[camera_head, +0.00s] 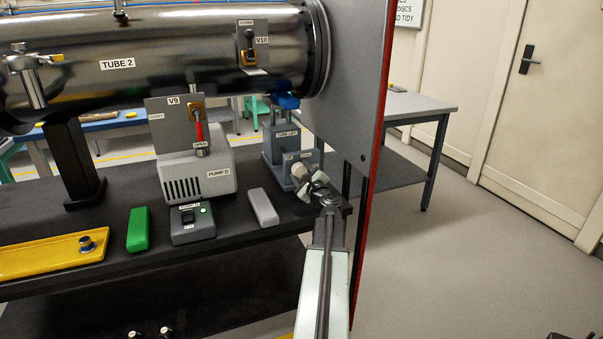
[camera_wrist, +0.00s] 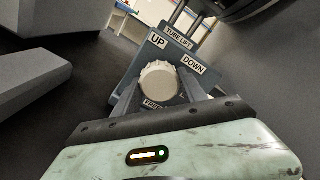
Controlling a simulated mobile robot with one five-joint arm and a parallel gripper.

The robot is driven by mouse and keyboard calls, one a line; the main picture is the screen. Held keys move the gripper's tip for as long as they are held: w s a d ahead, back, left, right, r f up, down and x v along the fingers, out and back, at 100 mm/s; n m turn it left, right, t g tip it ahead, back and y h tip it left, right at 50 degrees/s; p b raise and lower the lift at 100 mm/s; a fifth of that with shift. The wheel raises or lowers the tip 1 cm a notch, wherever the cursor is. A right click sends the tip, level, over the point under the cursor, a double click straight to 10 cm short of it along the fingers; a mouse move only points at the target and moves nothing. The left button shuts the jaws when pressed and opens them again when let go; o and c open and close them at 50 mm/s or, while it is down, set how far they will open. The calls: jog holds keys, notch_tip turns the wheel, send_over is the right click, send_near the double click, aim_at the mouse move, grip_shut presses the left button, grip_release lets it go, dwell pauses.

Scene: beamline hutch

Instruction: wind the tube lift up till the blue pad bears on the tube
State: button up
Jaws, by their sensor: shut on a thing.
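The tube lift (camera_head: 281,146) is a grey-blue jack on the dark bench, under the right end of the big metal tube (camera_head: 170,60) marked TUBE 2. Its blue pad (camera_head: 286,101) is just beneath the tube; I cannot tell whether it touches. My gripper (camera_head: 308,182) is shut on the lift's pale ribbed knob (camera_head: 298,170). In the wrist view the knob (camera_wrist: 159,82) sits between the fingers of my gripper (camera_wrist: 160,95), below the UP and DOWN labels. A lower label is partly hidden.
A grey panel with a red edge (camera_head: 372,150) stands close right of the lift. On the bench are a grey block (camera_head: 263,207), a switch box (camera_head: 192,223), a green block (camera_head: 138,229), a yellow tray (camera_head: 40,258) and PUMP D (camera_head: 198,177). Open floor lies right.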

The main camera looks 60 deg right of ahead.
jog(key=o, duration=1.3)
jog(key=shift+o, duration=0.2)
jog(key=shift+s, duration=0.1)
jog(key=v, duration=0.8)
